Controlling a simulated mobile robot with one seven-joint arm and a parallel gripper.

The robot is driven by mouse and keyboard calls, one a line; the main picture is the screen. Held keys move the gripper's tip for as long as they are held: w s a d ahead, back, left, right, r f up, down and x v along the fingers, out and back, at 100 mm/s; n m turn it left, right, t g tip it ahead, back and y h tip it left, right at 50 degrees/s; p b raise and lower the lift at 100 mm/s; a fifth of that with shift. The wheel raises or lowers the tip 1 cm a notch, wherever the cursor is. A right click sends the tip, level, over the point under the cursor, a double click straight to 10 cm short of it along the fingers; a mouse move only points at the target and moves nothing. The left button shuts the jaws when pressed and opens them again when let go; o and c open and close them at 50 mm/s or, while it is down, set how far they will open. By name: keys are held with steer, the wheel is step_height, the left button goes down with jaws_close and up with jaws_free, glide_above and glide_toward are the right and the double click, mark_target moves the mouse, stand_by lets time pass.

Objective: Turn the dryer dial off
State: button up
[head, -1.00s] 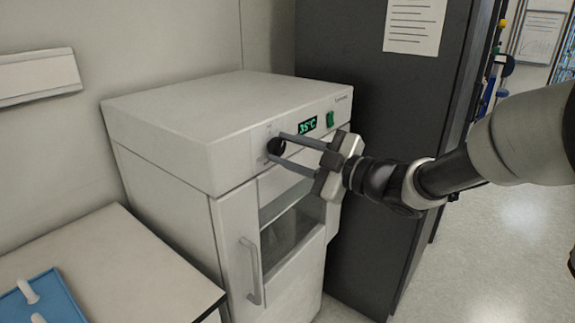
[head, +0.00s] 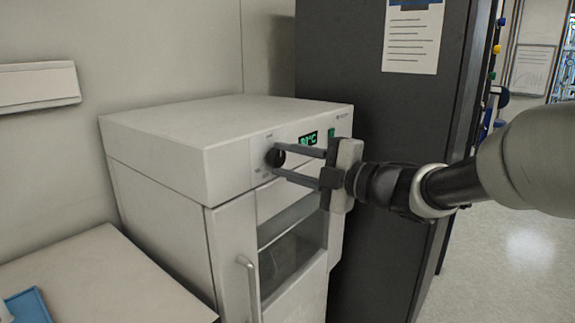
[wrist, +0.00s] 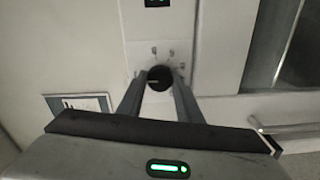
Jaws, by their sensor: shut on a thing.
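The dryer (head: 180,140) is a white cabinet with a panel along its upper front. Its black round dial (head: 275,157) sits on that panel, left of the green display (head: 308,139). My gripper (head: 277,162) reaches in from the right, and its two fingers are shut on the dial. In the wrist view, the dial (wrist: 160,77) lies between the two fingertips, with small marks around it. A light line on the dial's face points roughly left in that view. The digits on the display are hard to read.
A green switch (head: 331,133) is right of the display. The dryer's door has a window and a grey handle (head: 248,285) below the panel. A dark cabinet (head: 365,120) stands close on the right. A pale table (head: 105,275) is at lower left.

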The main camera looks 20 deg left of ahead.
stand_by(0.3)
steer(key=o, duration=1)
steer(key=shift+o, duration=0.2)
steer(key=p+v, duration=0.2)
steer(key=v, duration=1.5)
steer(key=shift+d+p, duration=0.2)
steer(key=shift+p, duration=0.2)
